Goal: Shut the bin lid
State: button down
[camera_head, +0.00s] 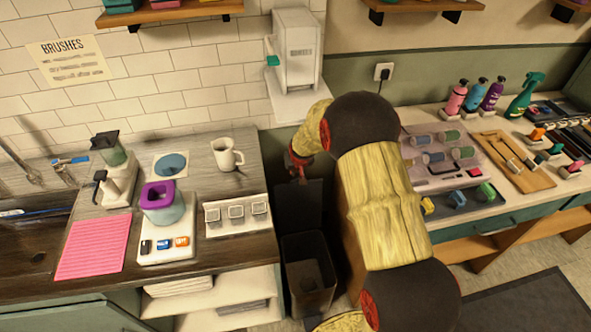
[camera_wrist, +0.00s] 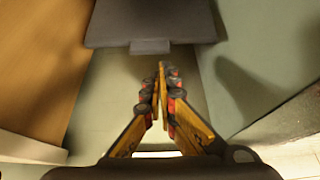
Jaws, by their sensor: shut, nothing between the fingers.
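The dark bin (camera_head: 308,292) stands on the floor in the gap between the two counters, with its inside showing from above. Its dark lid (camera_head: 297,203) is open and stands up behind the bin's mouth. In the wrist view the lid (camera_wrist: 150,20) is a dark panel at the top, with a small tab on its near edge. My gripper (camera_head: 297,174) is by the upper end of the lid. In the wrist view my gripper (camera_wrist: 162,66) is shut and empty, its fingertips just below and right of the tab. I cannot tell whether they touch the lid.
The left counter (camera_head: 240,180) holds a white mug (camera_head: 228,154) and a blue jar with a purple lid (camera_head: 162,200). A white dispenser (camera_head: 294,55) hangs above the gap. The right counter (camera_head: 425,118) holds bottles and trays. Counter sides flank the narrow gap closely.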

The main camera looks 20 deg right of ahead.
jog(key=b+x, duration=0.1)
jog(key=x, duration=0.3)
jog(key=shift+s+r+p, duration=0.1)
jog(key=shift+s+p, duration=0.05)
jog(key=shift+p, duration=0.15)
